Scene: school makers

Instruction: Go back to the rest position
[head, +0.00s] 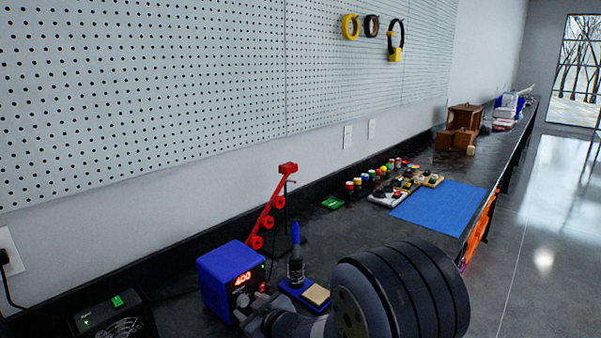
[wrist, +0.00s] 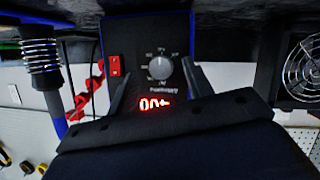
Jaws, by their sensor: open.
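My gripper shows in the wrist view (wrist: 159,76) with its two dark fingers apart and nothing held between them. It faces the front panel of the blue soldering station (wrist: 138,28), which appears upside down there. The panel's grey knob (wrist: 159,67) lies between the fingertips in that picture; I cannot tell whether they touch the panel.
A soldering iron in its stand (head: 296,262) with a yellowish sponge (head: 316,294) stands close to the right of the station. A red hose-like arm (head: 266,217) rises behind. A black fan unit (head: 115,315) is at left. A blue mat (head: 440,207) lies farther along the bench.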

